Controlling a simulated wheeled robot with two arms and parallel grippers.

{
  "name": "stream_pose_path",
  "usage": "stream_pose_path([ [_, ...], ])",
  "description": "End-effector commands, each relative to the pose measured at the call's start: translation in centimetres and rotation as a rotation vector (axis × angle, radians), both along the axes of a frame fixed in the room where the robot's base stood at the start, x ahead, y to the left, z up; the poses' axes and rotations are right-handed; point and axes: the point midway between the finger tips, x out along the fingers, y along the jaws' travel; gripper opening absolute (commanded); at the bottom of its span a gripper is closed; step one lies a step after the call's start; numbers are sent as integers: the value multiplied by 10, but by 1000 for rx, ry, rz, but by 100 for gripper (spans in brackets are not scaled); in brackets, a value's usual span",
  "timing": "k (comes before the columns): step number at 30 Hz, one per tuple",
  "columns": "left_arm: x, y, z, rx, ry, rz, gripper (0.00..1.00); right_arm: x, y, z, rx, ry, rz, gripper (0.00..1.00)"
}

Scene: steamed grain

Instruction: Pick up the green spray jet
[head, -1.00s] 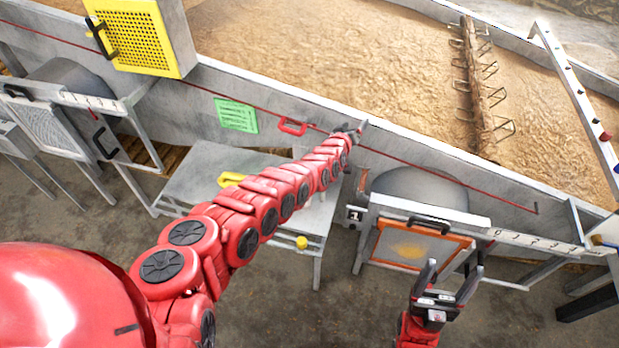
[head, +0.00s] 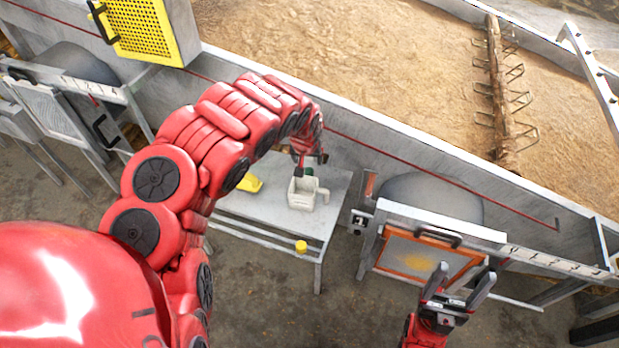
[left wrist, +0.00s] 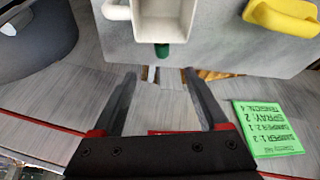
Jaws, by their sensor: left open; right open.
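A small dark green piece (left wrist: 162,50), probably the spray jet, shows at the edge of a pale open container in the left wrist view. It also shows in the head view (head: 309,171) at the container's far side. The container (head: 300,201) has a handle and stands on the grey table. My left gripper (left wrist: 160,74) is open and empty, its fingertips either side of the green piece's line but apart from it. In the head view my left gripper (head: 311,158) hangs just beyond the container, partly hidden by its arm. My right gripper (head: 467,270) is open and empty.
The grey table (head: 265,222) also bears a yellow object (head: 250,184), and a yellow knob (head: 301,246) is at its front edge. A grain trough wall lies behind. A green sign (left wrist: 267,128) shows in the left wrist view. An orange-framed hatch (head: 425,262) is near my right gripper.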

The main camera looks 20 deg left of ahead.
Motion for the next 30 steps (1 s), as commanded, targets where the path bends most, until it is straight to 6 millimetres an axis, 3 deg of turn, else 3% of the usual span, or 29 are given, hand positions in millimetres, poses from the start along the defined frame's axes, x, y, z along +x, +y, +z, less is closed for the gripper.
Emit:
stream_pose_path([
  [1, 3, -1, -19, -1, 0, -2, 76, 0, 0, -21, 0, 0, 0, 75],
  [15, 29, 4, -82, -2, -4, -3, 76, 0, 0, -106, 0, 0, 0, 75],
  [30, 43, 9, -106, -4, -4, -2, 76, 0, 0, -103, 0, 0, 0, 75],
])
